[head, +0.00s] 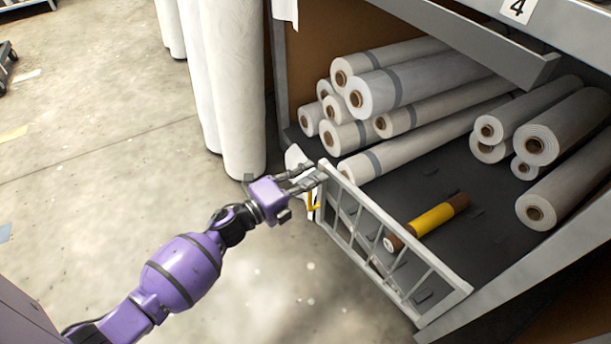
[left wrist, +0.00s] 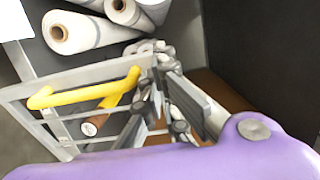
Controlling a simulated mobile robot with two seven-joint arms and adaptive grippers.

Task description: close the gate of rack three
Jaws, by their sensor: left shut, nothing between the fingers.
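A light grey barred gate (head: 395,235) stands at the front of the lower rack bay, which has a dark shelf floor (head: 440,180). A yellow handle (head: 311,203) is on its left end; the handle also shows large in the left wrist view (left wrist: 85,88). My left gripper (head: 312,178) is at the upper left corner of the gate, just above the handle. Its fingers (left wrist: 165,95) are shut with nothing between them, close to the gate's end bars. I cannot tell whether they touch the gate or whether it is latched. My right gripper is not in view.
White rolls (head: 400,85) are stacked inside the bay, with more at right (head: 560,130). A brown roll with a yellow band (head: 430,218) lies behind the gate. Tall white rolls (head: 230,80) stand left of the bay. A "4" label (head: 517,9) is above.

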